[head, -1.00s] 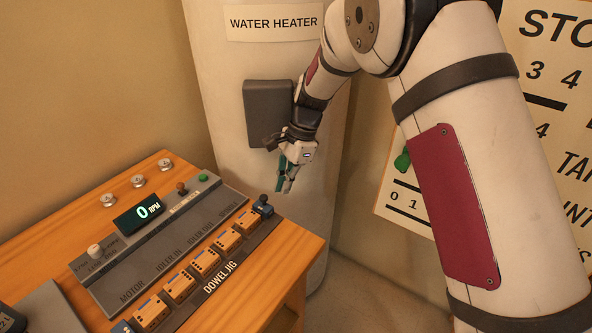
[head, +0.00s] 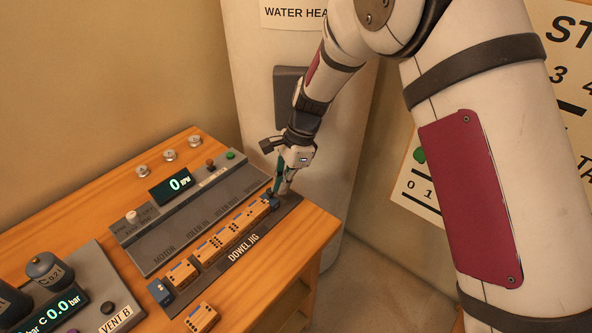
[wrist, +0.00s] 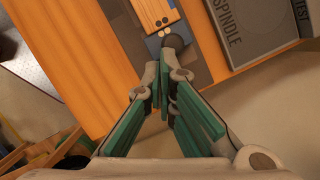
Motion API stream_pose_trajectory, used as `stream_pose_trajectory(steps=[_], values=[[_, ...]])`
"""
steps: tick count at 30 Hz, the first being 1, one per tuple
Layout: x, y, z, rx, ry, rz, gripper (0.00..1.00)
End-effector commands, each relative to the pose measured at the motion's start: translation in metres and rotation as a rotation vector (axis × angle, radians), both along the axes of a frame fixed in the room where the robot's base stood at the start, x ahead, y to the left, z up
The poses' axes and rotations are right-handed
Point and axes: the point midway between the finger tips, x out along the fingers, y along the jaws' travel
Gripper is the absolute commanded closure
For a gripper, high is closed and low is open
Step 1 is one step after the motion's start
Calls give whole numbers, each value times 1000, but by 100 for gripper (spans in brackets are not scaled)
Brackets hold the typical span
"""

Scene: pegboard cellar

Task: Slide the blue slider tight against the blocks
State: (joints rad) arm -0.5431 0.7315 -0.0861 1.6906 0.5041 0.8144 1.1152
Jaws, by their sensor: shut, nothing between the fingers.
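The blue slider (head: 273,202), with its dark knob, sits at the right end of the dowel jig rail (head: 288,205). It also shows in the wrist view (wrist: 154,44), right against the end wooden block (wrist: 153,14). Several orange blocks (head: 240,224) stand in a close row along the rail. The leftmost block (head: 183,273) sits near the blue end stop (head: 160,292), with a small gap before the block to its right. My gripper (head: 281,190) is shut and empty, its fingertips down at the slider's outer side by the knob. Its fingers partly hide the slider.
A loose orange block (head: 202,317) lies on the table in front of the rail. A grey panel with an RPM display (head: 178,184) runs behind the rail. A gauge console (head: 92,275) stands at left. The water heater (head: 250,85) stands behind the table.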

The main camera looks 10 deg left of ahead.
Motion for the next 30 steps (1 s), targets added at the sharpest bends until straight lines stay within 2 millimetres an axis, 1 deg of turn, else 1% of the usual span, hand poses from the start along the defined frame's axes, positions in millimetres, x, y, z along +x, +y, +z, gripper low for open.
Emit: stream_pose_trajectory(steps=[1,4,16,20,23,26,27,30], values=[[-9,4,2,-1,2,2,100],[-16,8,0,0,2,1,100],[-16,8,-2,-1,2,-1,100],[-12,1,0,-2,2,-2,100],[-7,-12,3,-1,2,-4,100],[0,-29,8,0,0,-5,100],[2,-28,19,4,-4,0,100],[6,-33,41,3,-5,2,100]])
